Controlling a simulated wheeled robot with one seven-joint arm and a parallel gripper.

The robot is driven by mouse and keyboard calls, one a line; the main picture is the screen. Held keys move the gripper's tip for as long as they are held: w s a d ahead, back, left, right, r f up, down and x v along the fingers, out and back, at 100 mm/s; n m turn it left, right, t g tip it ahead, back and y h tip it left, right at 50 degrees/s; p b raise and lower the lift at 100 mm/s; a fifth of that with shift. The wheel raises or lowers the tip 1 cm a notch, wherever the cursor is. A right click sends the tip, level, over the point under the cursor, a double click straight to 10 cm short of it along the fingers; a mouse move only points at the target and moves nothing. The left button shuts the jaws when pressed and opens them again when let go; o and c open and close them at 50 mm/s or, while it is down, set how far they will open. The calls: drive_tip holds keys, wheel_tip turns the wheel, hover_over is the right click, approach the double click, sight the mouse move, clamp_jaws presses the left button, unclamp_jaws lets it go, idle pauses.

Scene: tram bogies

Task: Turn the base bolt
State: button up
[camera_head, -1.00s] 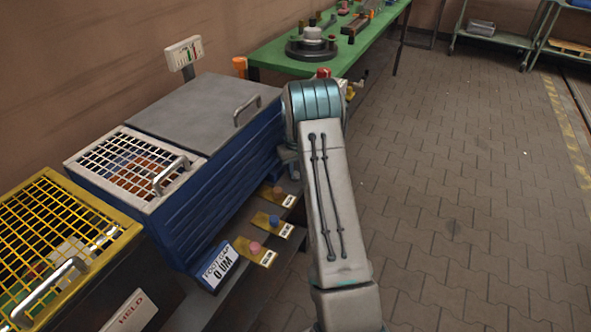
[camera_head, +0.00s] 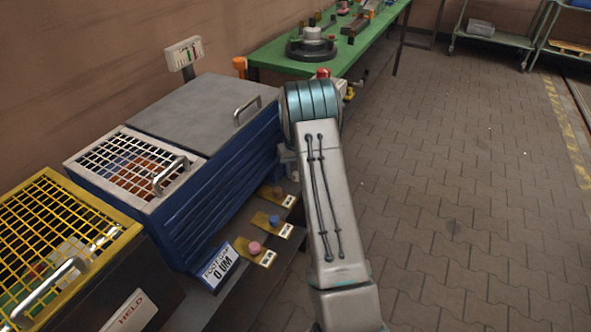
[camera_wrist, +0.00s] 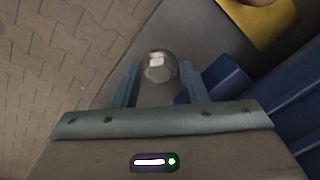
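A round, shiny metal bolt head (camera_wrist: 160,67) shows in the wrist view, on a grey surface. I take it for the base bolt. My gripper (camera_wrist: 158,78) is open, with one finger on each side of the bolt head. A gap shows between each finger and the bolt, so it does not look gripped. In the head view my arm hides the bolt and the gripper fingers, beside the blue box (camera_head: 222,160) with ribbed sides.
Yellow plates with coloured knobs (camera_head: 272,221) line the ledge below the blue box. A "FOOT GAP 0 UM" sign (camera_head: 221,264) stands near them. A yellow-grid bin (camera_head: 40,235) is at the left. A green table (camera_head: 275,55) is behind. Paved floor at the right is clear.

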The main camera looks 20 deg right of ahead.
wheel_tip(320, 180, up, 14)
drive_tip(key=p, duration=0.1)
idle(0.6)
drive_tip(key=shift+f, duration=0.1)
